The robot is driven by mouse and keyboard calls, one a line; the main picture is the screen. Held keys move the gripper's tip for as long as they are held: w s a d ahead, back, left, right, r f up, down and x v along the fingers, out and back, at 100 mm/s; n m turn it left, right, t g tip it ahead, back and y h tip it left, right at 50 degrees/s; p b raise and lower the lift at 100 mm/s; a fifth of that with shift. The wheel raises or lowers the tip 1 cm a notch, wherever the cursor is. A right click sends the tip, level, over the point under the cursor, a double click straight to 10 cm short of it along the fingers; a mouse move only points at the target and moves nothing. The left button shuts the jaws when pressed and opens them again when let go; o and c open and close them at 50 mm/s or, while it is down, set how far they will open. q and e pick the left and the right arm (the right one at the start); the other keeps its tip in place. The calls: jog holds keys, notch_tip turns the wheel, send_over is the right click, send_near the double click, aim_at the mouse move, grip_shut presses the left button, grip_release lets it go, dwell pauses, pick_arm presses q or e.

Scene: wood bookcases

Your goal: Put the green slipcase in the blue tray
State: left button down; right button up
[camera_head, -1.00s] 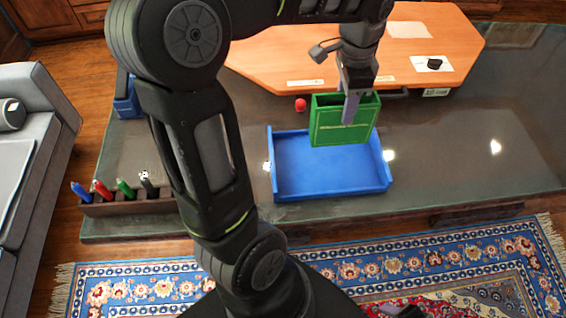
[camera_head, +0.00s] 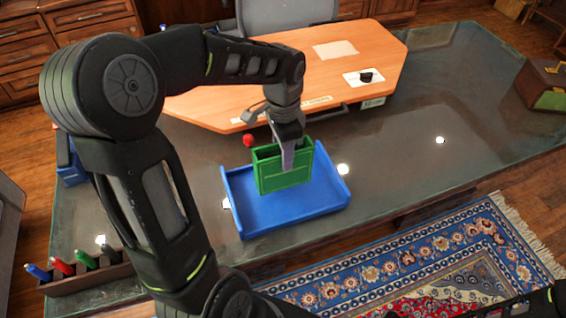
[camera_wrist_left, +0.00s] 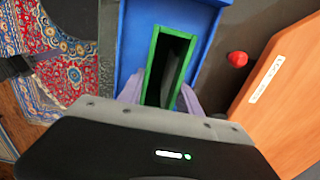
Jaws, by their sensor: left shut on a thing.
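The green slipcase (camera_head: 270,177) is an open-topped green box, held upright by my left gripper (camera_head: 288,157).
A red knob-like thing (camera_head: 249,140) lies behind the tray. An orange wood board (camera_head: 300,80) lies further back on the dark glossy table (camera_head: 420,150). A holder with several coloured pens (camera_head: 85,278) stands at the left front.

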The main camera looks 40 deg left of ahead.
pick_arm(q)
jog(key=shift+f, duration=1.9)
jog(key=shift+f, duration=0.25)
jog(key=c, duration=0.8)
grip_release()
jog(key=shift+r, duration=0.1)
jog(key=shift+c, duration=0.2)
notch_tip(320, 180, up, 12)
jog(key=shift+r, duration=0.2)
